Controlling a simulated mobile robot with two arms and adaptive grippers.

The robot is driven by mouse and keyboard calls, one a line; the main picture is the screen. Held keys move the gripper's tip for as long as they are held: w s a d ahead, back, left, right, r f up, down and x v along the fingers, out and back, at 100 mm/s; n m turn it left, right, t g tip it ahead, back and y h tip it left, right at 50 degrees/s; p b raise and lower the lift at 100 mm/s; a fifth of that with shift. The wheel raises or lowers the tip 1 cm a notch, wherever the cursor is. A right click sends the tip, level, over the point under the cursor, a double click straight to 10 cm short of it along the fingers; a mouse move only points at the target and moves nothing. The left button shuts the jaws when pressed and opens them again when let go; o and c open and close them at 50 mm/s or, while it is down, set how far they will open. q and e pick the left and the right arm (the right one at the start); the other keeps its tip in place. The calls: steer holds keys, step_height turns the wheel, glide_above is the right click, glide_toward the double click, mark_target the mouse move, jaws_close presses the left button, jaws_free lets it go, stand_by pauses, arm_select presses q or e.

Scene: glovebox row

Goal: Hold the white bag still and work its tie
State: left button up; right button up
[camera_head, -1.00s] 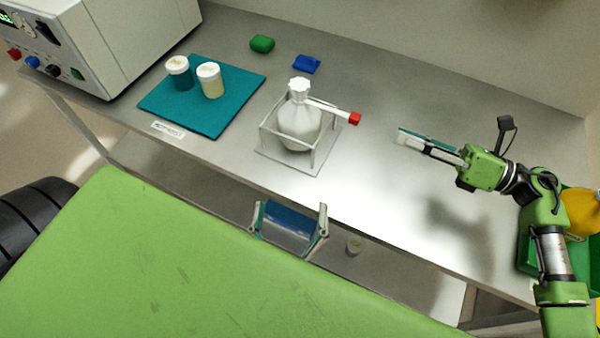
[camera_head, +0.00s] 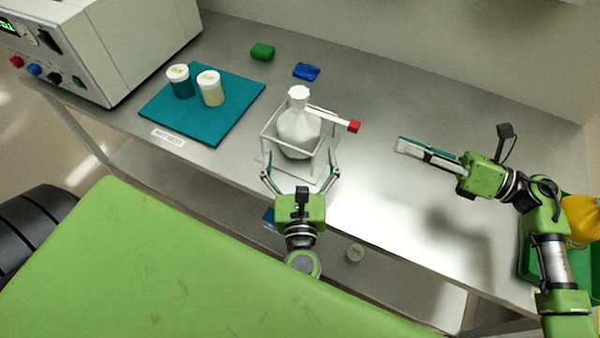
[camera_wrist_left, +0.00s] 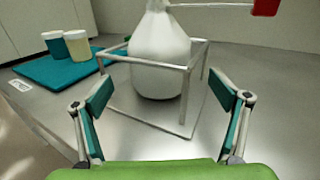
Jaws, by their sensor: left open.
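The white bag (camera_head: 297,132) stands upright inside a thin open frame (camera_head: 264,137) on the bench, with its neck gathered at the top. Its tie (camera_head: 328,116) is a pale strip sticking out to the right from the neck, ending in a red tab (camera_head: 354,127). My left gripper (camera_head: 300,166) is open and empty at the near side of the frame, its fingers spread towards the bag. In the left wrist view the bag (camera_wrist_left: 160,55) is beyond and between the fingers, untouched. My right gripper (camera_head: 399,144) is right of the red tab, apart from it; its finger gap is unclear.
Two lidded jars (camera_head: 210,88) stand on a teal mat (camera_head: 200,122) to the left. A green block (camera_head: 262,52) and a blue block (camera_head: 306,72) lie behind the frame. A white-grey instrument (camera_head: 125,45) fills the back left.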

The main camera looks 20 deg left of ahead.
arm_select(q)
steer(key=x, duration=0.7)
steer(key=c, duration=1.5)
